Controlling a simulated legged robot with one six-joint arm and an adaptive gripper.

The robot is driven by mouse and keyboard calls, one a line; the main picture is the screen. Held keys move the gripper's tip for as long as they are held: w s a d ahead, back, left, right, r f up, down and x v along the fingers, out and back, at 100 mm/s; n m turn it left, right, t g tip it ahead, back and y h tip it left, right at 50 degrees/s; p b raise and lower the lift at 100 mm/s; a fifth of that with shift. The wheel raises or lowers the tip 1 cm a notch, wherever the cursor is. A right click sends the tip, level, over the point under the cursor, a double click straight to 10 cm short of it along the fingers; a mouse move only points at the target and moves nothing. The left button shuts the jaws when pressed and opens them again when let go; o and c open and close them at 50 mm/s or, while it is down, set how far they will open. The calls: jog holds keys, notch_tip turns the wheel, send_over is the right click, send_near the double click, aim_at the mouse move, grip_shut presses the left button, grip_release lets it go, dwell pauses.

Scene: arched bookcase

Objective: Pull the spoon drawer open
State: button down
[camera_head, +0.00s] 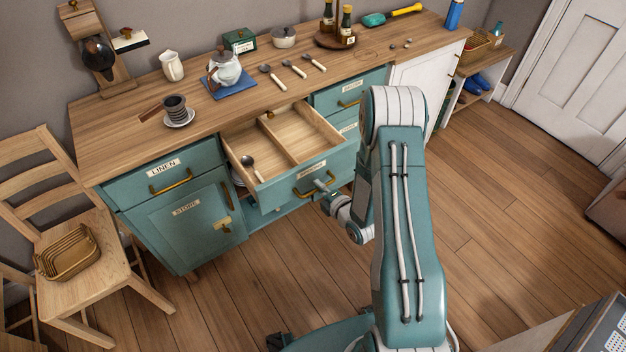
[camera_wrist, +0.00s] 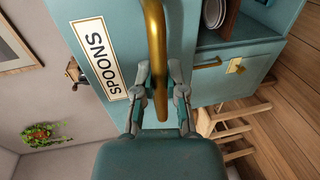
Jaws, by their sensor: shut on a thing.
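The spoon drawer (camera_head: 327,169) stands pulled well out from the teal cabinet, and its wooden inside shows with a divider and one dark spoon (camera_head: 252,167) in the left part. In the wrist view its front carries a label reading SPOONS (camera_wrist: 97,60) and a brass handle (camera_wrist: 155,45). My gripper (camera_wrist: 159,88) is shut on this handle, one finger on each side of the bar. In the head view the gripper (camera_head: 322,187) is at the drawer front, small and partly hidden by my arm.
A LINEN drawer (camera_head: 160,178) and a lower door (camera_head: 190,215) are shut at the left. A chair (camera_head: 85,255) holds a basket (camera_head: 67,252). Floor in front is clear.

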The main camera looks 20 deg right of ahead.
jog(key=shift+s+d+f, duration=0.15)
jog(key=shift+s+f, duration=0.1)
jog(key=shift+s, duration=0.35)
jog(key=c, duration=0.7)
grip_release()
jog(key=shift+w+r, duration=0.1)
jog(key=v, duration=1.2)
